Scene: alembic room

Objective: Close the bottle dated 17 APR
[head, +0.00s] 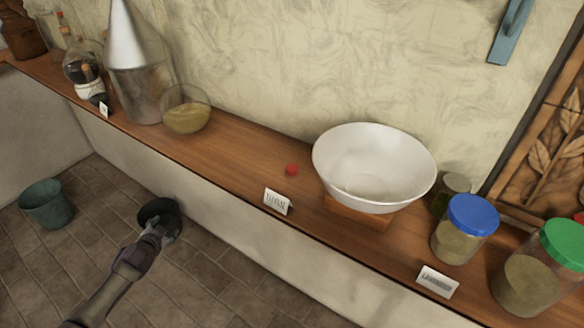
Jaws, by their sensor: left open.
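No date reading 17 APR can be made out on any vessel, so I cannot tell which bottle is meant. My left gripper (160,216) is open and low in front of the shelf, over the floor, apart from the vessels. My right gripper is out of view.
The wooden shelf (240,150) holds a metal cone vessel (135,70), a round glass bowl (186,112), a white bowl (375,160), a blue-lidded jar (464,230) and a green-lidded jar (540,270). Small cards stand along its edge. A bucket (46,205) sits on the floor.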

